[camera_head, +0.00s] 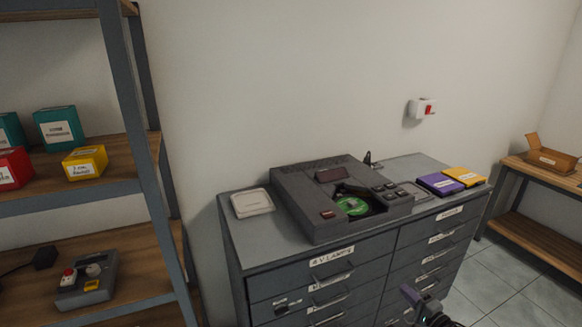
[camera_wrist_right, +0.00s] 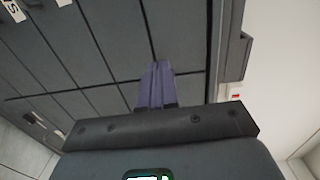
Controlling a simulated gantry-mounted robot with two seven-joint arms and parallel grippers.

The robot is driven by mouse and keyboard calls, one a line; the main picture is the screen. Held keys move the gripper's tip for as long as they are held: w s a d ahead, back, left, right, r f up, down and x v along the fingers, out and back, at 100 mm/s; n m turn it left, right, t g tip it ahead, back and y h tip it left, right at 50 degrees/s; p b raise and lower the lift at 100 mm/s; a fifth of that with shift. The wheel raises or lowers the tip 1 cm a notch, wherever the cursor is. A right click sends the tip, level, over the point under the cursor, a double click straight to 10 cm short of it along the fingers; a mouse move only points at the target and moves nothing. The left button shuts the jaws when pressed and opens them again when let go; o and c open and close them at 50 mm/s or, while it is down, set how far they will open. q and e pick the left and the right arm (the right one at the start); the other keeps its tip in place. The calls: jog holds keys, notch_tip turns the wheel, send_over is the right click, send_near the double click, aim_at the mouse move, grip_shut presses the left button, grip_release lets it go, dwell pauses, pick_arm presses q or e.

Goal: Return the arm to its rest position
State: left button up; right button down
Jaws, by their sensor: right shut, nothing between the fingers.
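My right gripper (camera_head: 409,291) shows at the lower edge of the head view, in front of the grey drawer cabinet (camera_head: 305,268). In the right wrist view its purple fingers (camera_wrist_right: 157,86) are shut together with nothing between them. The fingers are apart from the hi-fi player (camera_head: 292,198), which sits on the cabinet top with a green disc (camera_head: 352,206) showing in its open well. My left gripper is in neither view.
A pale square case (camera_head: 252,203) lies left of the player; purple (camera_head: 439,184) and yellow (camera_head: 464,177) cases lie at the right. A shelf rack (camera_head: 150,200) stands left. A wooden bench (camera_head: 540,232) stands right. A red wall switch (camera_head: 429,110) is above. Tiled floor (camera_head: 510,300) is clear.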

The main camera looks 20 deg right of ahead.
jog(key=s+a+f+n+g+y, duration=0.1)
jog(key=s+a+f+g, duration=0.1)
jog(key=s+a+f, duration=0.65)
jog(key=s+a+f+n+g+y, duration=0.15)
jog(key=s+a+f, duration=0.35)
jog(key=a, duration=0.6)
jog(key=s+a+r+n+g+h, duration=0.15)
jog(key=s+a+n+g, duration=0.45)
jog(key=a, duration=0.7)
jog(key=s+a+r+n+g+h, duration=0.2)
jog(key=s+r+n+g, duration=0.3)
jog(key=s+r+n, duration=0.75)
notch_tip(320, 180, up, 33)
jog(key=m+p, duration=0.1)
jog(key=p, duration=3.4)
jog(key=shift+s+m, duration=0.3)
jog(key=shift+s, duration=0.1)
